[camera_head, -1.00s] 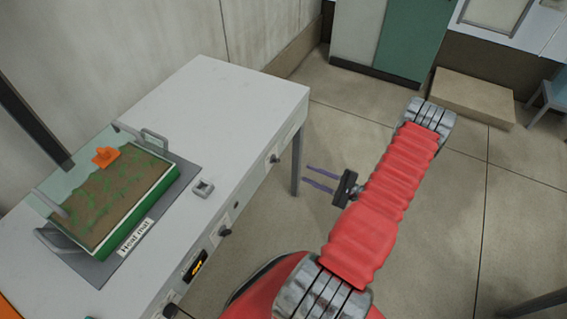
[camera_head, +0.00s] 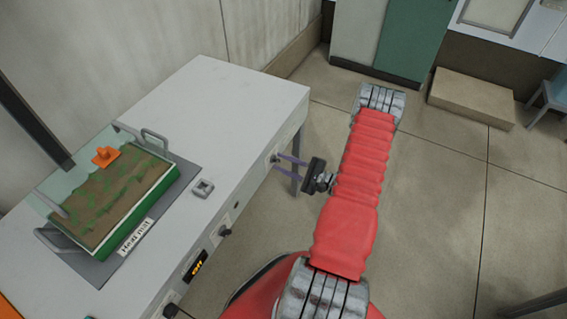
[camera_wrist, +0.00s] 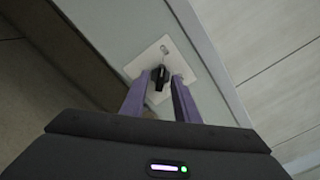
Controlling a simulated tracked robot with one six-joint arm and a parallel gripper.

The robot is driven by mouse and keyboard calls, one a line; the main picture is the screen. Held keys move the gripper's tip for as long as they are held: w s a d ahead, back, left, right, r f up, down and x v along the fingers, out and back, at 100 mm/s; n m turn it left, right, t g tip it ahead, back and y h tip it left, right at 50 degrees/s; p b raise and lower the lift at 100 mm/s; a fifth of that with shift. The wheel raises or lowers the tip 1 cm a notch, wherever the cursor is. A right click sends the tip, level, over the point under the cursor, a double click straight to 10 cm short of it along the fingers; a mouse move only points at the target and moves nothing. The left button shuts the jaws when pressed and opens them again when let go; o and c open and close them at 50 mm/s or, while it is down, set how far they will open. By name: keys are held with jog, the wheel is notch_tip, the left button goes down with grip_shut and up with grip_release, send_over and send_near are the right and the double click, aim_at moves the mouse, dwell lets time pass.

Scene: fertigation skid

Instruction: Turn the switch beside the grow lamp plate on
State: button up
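A black rotary switch (camera_wrist: 160,78) sits on a white plate (camera_wrist: 180,62) in the wrist view, its handle pointing along the fingers. A small mark shows on the plate, too small to read. The head view shows this switch (camera_head: 274,158) on the bench front, near the far corner. My gripper (camera_head: 278,163) reaches it from the right with two purple fingers. In the wrist view my gripper (camera_wrist: 161,80) is open, one finger on each side of the switch. I cannot tell whether the fingers touch it. No grow lamp label is legible.
The white bench (camera_head: 235,95) carries a planted tray (camera_head: 110,200) on a mat labelled "Heat mat" and a small grey square part (camera_head: 203,188).

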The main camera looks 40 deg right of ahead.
jog(key=shift+c, duration=0.4)
grip_shut()
jog(key=shift+d, duration=0.1)
jog(key=shift+m, duration=0.5)
jog(key=m, duration=1.7)
dwell(0.4)
